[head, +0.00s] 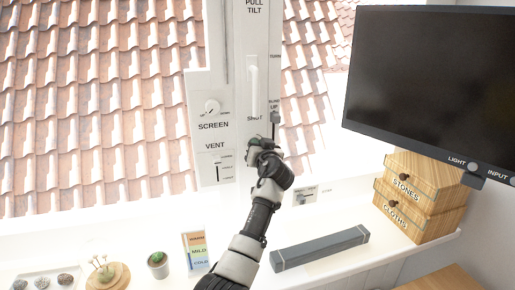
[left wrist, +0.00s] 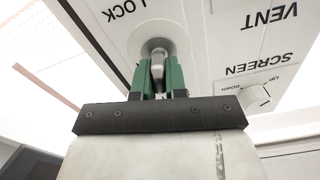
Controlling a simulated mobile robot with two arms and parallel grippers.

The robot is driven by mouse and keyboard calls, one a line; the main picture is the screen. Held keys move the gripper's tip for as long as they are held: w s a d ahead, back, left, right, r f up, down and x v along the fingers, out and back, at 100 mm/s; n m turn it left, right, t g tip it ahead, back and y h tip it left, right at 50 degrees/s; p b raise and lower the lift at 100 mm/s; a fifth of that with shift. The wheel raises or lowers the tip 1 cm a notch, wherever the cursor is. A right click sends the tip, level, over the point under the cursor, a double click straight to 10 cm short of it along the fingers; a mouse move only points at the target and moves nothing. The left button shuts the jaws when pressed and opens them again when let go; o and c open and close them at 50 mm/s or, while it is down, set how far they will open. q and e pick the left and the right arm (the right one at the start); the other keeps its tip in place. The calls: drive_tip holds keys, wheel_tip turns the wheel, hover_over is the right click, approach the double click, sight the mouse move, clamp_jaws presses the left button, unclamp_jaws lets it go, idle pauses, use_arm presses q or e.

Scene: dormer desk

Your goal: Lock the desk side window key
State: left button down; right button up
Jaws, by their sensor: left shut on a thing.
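In the left wrist view, a small grey metal key (left wrist: 157,68) sits in a round silver socket (left wrist: 157,43) beside the word LOCK on the white panel. My left gripper (left wrist: 158,76) is shut on the key, with a green finger on each side. In the head view, my left gripper (head: 263,144) is at the lower part of the white window post (head: 243,150), below the word SHUT. There it hides the key and the LOCK label. My right gripper is not in view.
A SCREEN knob (head: 212,107) and a VENT slider (head: 217,171) are left of my gripper. A BLIND slider (head: 275,118) and a white window handle (head: 253,92) are above it. A grey bar (head: 320,249), a cactus pot (head: 158,265) and wooden drawers (head: 420,197) stand on the sill.

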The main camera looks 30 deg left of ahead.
use_arm(q)
drive_tip(key=m, duration=0.3)
drive_tip(key=shift+w+d+m, duration=0.1)
drive_tip(key=shift+m, duration=0.3)
drive_tip(key=m+p, duration=0.1)
drive_tip(key=m, duration=0.2)
drive_tip(key=shift+f+m, duration=0.1)
drive_tip(key=shift+m, duration=0.2)
drive_tip(key=m+p, duration=0.2)
drive_tip(key=m, duration=0.2)
drive_tip(key=shift+w+d+f, duration=0.1)
drive_tip(key=shift+f+m+p, duration=0.2)
drive_tip(key=shift+m+p, duration=0.6)
drive_tip(key=shift+m, duration=1.1)
drive_tip(key=c, duration=1.2)
unclamp_jaws()
